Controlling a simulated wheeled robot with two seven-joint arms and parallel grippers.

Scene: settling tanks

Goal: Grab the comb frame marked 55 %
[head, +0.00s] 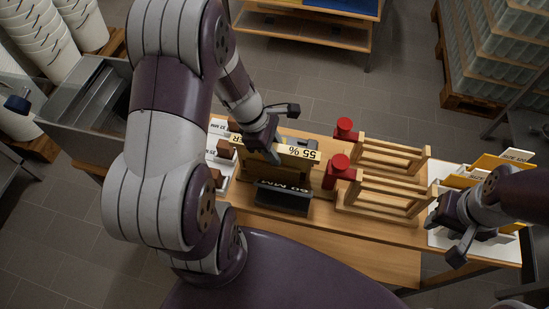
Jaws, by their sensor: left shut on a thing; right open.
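The comb frame marked 55 % (290,151) is a yellowish board whose label reads upside down, at the middle-left of the wooden table. My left gripper (268,148) reaches down over it and is shut on its upper edge. The frame's lower part is hidden behind a dark block marked in mm (283,197). I cannot tell whether the frame is lifted clear of what is below it. My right gripper (453,228) is open at the right end of the table, in front of several yellow and white boards (491,167).
A white mat (437,238) lies under the boards at right. A metal tank (88,100) stands at left. Crates on a pallet (497,50) stand at back right.

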